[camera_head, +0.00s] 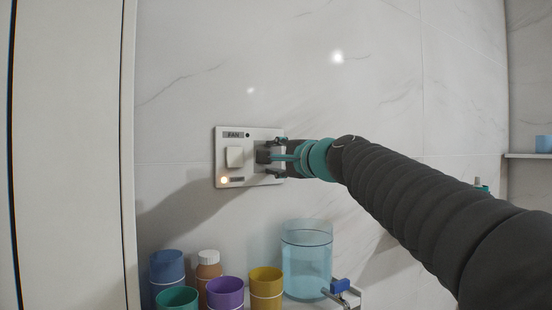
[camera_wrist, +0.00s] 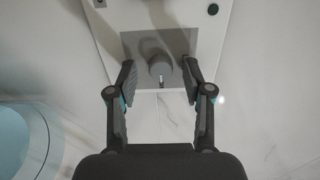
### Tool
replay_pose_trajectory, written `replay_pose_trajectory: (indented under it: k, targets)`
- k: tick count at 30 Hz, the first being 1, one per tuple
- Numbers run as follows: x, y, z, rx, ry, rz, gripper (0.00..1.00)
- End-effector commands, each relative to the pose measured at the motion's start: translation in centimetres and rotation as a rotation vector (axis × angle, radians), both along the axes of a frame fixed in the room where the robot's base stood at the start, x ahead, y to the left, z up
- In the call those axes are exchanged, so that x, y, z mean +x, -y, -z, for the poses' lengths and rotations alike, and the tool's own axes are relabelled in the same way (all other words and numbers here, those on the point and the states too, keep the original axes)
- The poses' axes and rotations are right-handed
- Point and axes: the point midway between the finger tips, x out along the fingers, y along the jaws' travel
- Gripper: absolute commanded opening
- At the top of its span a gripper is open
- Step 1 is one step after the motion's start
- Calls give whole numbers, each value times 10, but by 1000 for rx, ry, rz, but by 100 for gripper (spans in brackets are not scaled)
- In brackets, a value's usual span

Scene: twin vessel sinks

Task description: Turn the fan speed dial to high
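The white fan wall panel (camera_head: 222,143) carries a "FAN" label at its top. The grey round dial (camera_wrist: 160,65) sits on a grey plate and shows a small pale mark at its lower edge in the wrist view. My gripper (camera_wrist: 159,72) is open, with one finger on each side of the dial. A gap shows between the dial and each finger. In the head view my gripper (camera_head: 277,157) is at the panel's right part and hides much of the dial area.
Below stand a clear blue jar (camera_head: 306,262), several coloured cups, including a yellow one (camera_head: 266,288), and a brown bottle (camera_head: 208,275). The marble wall above is clear.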

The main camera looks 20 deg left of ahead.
Motion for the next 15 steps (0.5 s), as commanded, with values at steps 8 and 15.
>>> replay_pose_trajectory:
  k: [8, 15]
  targets:
    - [-5, 6, -2, 0, 3, 2, 50]
    - [-29, 35, -2, 1, 2, 2, 50]
